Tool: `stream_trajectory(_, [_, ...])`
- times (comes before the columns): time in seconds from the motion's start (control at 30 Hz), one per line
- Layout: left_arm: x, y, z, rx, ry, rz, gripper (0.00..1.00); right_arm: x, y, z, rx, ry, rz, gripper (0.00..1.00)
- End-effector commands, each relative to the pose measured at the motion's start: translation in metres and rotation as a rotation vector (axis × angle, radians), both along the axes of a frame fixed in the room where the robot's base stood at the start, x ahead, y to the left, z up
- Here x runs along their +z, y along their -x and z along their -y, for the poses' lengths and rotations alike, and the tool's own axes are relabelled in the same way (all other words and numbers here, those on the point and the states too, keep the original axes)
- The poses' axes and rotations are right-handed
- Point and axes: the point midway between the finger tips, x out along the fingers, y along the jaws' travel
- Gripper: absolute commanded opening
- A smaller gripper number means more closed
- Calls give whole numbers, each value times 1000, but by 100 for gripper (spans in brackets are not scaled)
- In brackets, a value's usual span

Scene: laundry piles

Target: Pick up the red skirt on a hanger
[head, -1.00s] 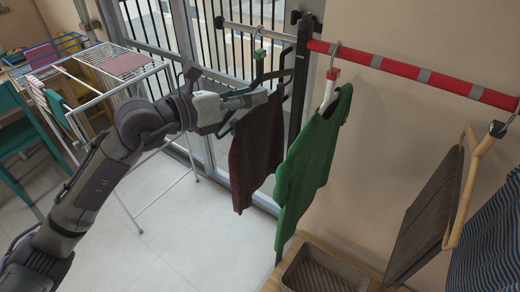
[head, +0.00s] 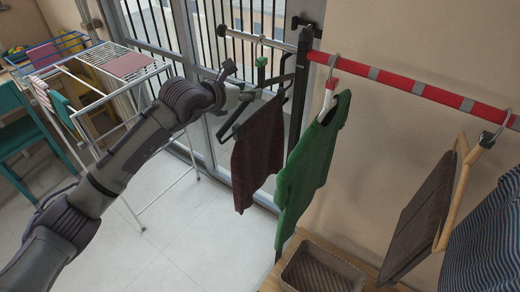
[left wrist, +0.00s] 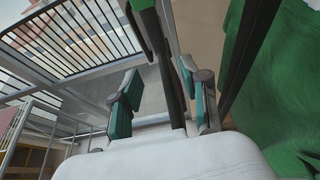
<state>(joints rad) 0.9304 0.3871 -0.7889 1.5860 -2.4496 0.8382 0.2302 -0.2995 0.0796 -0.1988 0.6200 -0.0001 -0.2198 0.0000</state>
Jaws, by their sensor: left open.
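The dark red skirt (head: 258,152) hangs in the head view from a dark hanger with a green part (head: 261,68) below its hook, on the rail's grey end. My left gripper (head: 244,94) is at the hanger, just above the skirt's upper left edge, and partly hidden by my wrist. In the left wrist view the left gripper (left wrist: 163,103) is open, its teal-padded fingers apart. A dark bar (left wrist: 170,70) runs between them; I cannot tell whether they touch it. The skirt is not clear there. My right gripper is not in view.
A green garment (head: 312,165) hangs close to the skirt's right, by the red rail section (head: 420,90). A dark post (head: 299,95) stands behind. A wicker basket (head: 322,270) sits below. A white drying rack (head: 100,90) stands at left. The tiled floor (head: 180,250) is clear.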

Motion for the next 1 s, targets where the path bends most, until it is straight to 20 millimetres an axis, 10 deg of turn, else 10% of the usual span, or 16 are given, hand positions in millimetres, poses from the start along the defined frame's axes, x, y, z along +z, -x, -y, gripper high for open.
stream_trajectory(0.57, [-15,-27,26,-2,1,0,46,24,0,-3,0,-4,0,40])
stream_trajectory(0.83, [-15,-26,25,-1,0,-1,1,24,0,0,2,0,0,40])
stream_trajectory(1.0, [-15,-26,25,-1,0,-1,0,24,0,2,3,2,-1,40])
